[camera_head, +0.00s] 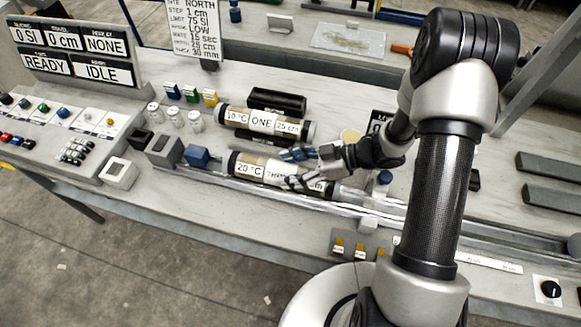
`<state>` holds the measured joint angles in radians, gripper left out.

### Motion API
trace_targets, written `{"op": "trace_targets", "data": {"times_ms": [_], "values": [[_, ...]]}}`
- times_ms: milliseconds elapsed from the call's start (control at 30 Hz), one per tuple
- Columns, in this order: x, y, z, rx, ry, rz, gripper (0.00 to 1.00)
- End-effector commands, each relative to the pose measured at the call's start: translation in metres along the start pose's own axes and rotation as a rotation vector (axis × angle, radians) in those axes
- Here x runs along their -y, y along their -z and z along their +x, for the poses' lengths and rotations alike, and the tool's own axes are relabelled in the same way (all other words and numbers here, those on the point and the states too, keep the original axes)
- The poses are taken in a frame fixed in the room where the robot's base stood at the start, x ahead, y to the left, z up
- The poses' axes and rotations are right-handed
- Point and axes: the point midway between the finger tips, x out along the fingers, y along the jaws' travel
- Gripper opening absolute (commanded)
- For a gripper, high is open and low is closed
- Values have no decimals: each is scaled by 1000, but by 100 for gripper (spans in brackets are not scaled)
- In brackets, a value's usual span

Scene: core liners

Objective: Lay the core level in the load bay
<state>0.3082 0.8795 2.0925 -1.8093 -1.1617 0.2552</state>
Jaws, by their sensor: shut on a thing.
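A core labelled "20 °C" and "THREE" (247,168) is a long cylinder on the bench, running from centre left towards the right. My gripper (299,168) is shut on it right of its middle, one finger on its far side and one on its near side. The fingers hide part of its label, and the arm is near its right end. The core looks roughly level, just above or on a pale metal channel (345,208); I cannot tell whether it touches. No label names the load bay.
Core "ONE" (262,121) lies just behind, with a black cradle (277,101) beyond it. A blue block (196,156) and grey block (164,151) stand left of core THREE. White jars (174,117) stand behind these blocks. Control panels fill the left; a sign reads "READY" (45,63).

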Motion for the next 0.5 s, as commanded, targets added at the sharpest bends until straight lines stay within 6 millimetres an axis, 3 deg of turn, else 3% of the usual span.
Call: {"op": "trace_targets", "data": {"times_ms": [500], "values": [[-1, -5, 3, -5, -1, -2, 0]]}}
